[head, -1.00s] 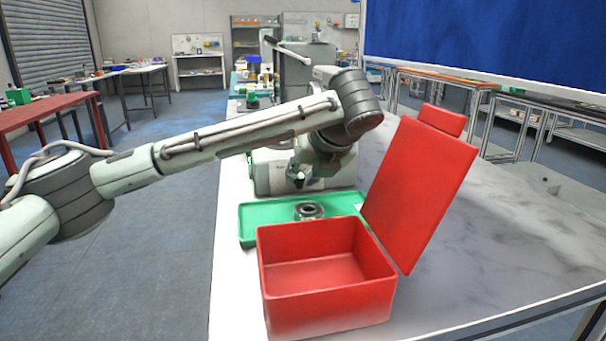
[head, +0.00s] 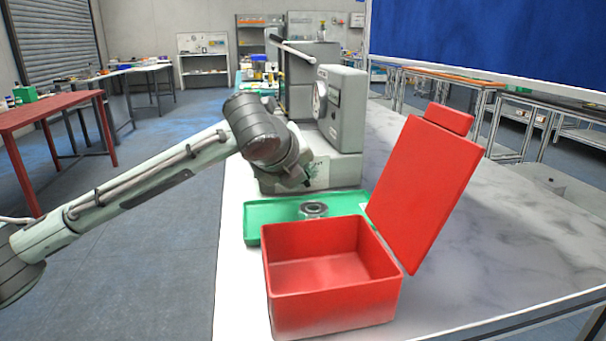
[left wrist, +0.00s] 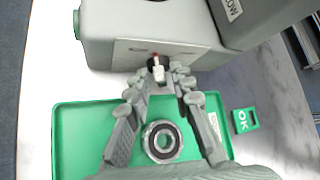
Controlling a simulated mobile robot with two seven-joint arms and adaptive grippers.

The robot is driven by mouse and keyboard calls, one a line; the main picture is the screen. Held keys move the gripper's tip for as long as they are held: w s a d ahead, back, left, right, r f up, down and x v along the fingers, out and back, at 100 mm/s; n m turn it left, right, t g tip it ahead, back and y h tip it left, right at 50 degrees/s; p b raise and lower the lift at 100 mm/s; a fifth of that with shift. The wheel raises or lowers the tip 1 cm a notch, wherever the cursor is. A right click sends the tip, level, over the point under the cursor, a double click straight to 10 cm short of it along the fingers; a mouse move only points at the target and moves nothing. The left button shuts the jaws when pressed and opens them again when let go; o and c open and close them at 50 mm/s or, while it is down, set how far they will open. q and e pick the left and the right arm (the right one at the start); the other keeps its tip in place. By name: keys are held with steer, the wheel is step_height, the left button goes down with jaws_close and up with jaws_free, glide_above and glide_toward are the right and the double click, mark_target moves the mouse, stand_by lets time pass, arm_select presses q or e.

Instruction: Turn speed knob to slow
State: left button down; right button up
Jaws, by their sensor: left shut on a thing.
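The grey machine (head: 343,112) stands on the bench behind the green tray. Its speed knob (left wrist: 158,72), a small pale lever with a red mark on a dark hub, shows on the front face of the base in the left wrist view. A label ending in "LOW" (left wrist: 231,9) is on the body above. My left gripper (left wrist: 160,80) is shut on the knob, one finger on each side. In the head view the gripper (head: 306,178) is at the base's front, with its fingertips and the knob hard to make out. My right gripper is not in view.
A green tray (head: 262,212) holding a metal bearing (head: 314,209) lies in front of the machine. An open red box (head: 335,303) with its lid (head: 425,180) raised stands nearer. A green "OK" piece (left wrist: 245,120) lies right of the tray.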

arm_select(q)
steer(key=shift+a+f, duration=0.1)
steer(key=shift+a, duration=0.05)
steer(key=shift+a+n+t+h, duration=0.1)
steer(key=shift+n+t+h, duration=0.2)
steer(key=shift+n+h, duration=0.4)
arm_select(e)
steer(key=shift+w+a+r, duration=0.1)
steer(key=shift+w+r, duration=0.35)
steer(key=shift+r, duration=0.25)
arm_select(q)
steer(key=shift+h, duration=0.3)
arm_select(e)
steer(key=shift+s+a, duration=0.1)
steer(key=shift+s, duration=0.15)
